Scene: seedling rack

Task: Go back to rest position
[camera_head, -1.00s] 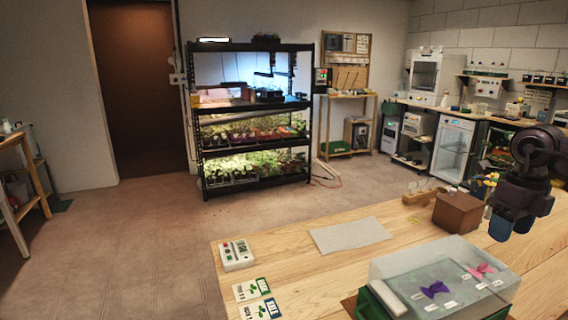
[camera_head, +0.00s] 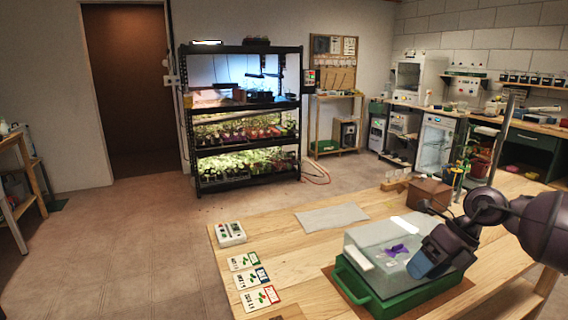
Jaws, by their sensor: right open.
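My right gripper (camera_head: 426,264) comes in from the right with its dark arm. It is open and shows in front of the right part of a clear-lidded propagator box; I cannot tell whether it touches the lid. The clear lid (camera_head: 362,238) sits on a green tray (camera_head: 405,299), with a purple bow-like piece (camera_head: 397,250) seen at the lid. The gripper hides the lid's right side. My left gripper is not in view.
The wooden table (camera_head: 290,245) also holds a white meter (camera_head: 230,234), several seed cards (camera_head: 249,280), a pale cloth (camera_head: 332,216) and a brown box (camera_head: 429,194). A black seedling rack (camera_head: 245,120) stands behind, with open floor (camera_head: 140,240) to the left.

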